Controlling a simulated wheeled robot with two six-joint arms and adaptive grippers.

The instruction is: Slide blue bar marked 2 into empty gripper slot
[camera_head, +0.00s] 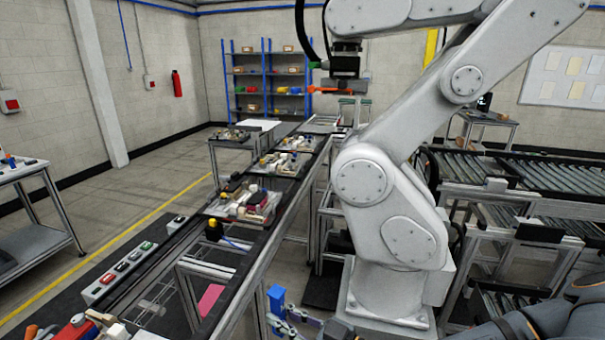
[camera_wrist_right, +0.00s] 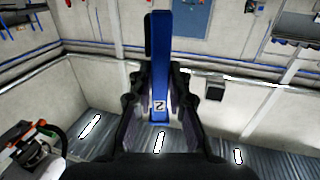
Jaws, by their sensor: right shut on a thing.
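A blue bar (camera_head: 277,299) stands upright in the low middle of the head view, held by my right gripper (camera_head: 284,316). In the right wrist view, the same blue bar (camera_wrist_right: 160,50) stands upright between the dark fingers, with a white label reading like a 2 near its lower end. My right gripper (camera_wrist_right: 160,85) is shut on it. A black tool head (camera_head: 345,65) hangs from a large white robot arm (camera_head: 385,185), with an orange-red part (camera_head: 328,89) below it. I cannot make out an empty slot there. My left gripper is not in view.
A conveyor line (camera_head: 262,240) with trays of mixed parts runs beside the white arm. Roller conveyors (camera_head: 540,180) stand at the right. A shelf (camera_head: 267,80) is at the back wall. A control box with buttons (camera_head: 120,265) sits at the lower left.

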